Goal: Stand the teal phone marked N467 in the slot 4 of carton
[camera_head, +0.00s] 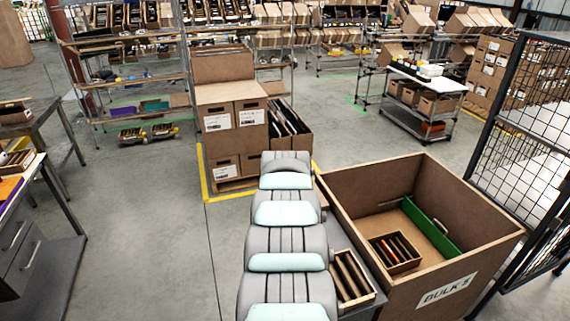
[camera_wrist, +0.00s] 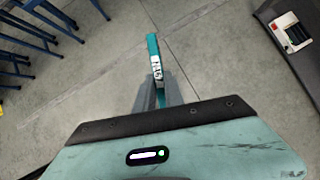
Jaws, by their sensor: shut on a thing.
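The teal phone (camera_wrist: 153,48) shows edge-on in the wrist view, with a white label whose marking is only partly readable. My gripper (camera_wrist: 158,88) is shut on the phone and holds it above the floor, clear of any carton. A small slotted carton (camera_head: 372,291) stands left of the large bin in the head view, partly hidden by my arm. Another small carton (camera_head: 394,266), with several dark and brown items, sits tilted inside the bin. I cannot tell which carton holds slot 4. My gripper and the phone do not show in the head view.
In the wrist view, a light box with dark contents (camera_wrist: 291,33) lies at the upper right. Open floor lies left of my arm.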

